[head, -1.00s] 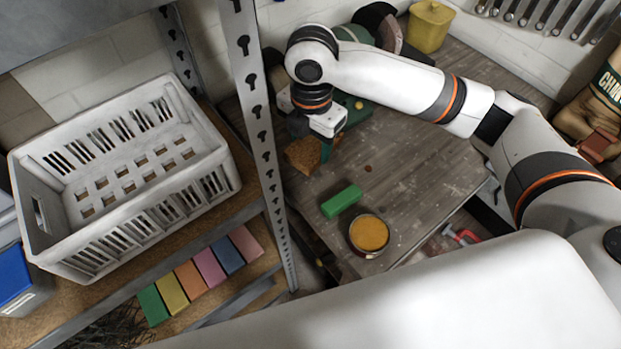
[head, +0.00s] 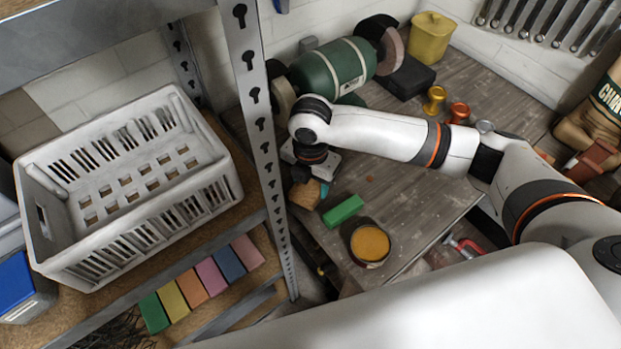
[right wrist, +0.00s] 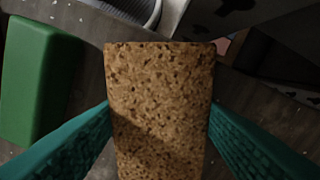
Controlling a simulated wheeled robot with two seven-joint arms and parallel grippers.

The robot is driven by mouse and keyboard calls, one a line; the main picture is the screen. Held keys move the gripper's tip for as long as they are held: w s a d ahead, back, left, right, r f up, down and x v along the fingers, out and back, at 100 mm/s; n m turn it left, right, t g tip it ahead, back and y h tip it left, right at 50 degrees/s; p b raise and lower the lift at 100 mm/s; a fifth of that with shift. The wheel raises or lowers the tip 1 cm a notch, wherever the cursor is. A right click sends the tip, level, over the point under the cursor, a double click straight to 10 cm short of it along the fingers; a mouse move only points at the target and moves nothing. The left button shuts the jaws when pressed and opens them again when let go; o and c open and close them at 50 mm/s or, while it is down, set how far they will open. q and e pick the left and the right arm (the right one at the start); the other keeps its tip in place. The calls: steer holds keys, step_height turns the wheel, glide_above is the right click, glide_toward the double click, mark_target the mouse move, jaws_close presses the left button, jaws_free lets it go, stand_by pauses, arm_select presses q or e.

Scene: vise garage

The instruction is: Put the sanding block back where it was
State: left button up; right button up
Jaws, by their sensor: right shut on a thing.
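The sanding block looks like a brown speckled cork block (head: 304,194); it fills the middle of the right wrist view (right wrist: 160,105). My right gripper (head: 313,186) is shut on it, with a teal finger on each side in the right wrist view. In the head view the block is beside the shelf post, left of the green block, and partly hidden by my wrist. I cannot tell whether it touches the bench. My left gripper is not in view.
A green block (head: 343,210) and an open tin (head: 370,244) stand close by on the bench (head: 420,190). The metal shelf post (head: 262,130) rises just left of my gripper. A green bench grinder (head: 330,68) stands behind. A white crate (head: 130,240) sits on the shelf.

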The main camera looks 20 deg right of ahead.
mark_target(310, 183)
steer(key=o, duration=1)
steer(key=shift+c, duration=0.2)
step_height(310, 183, up, 12)
steer(key=b, duration=0.1)
steer(key=shift+r, duration=0.1)
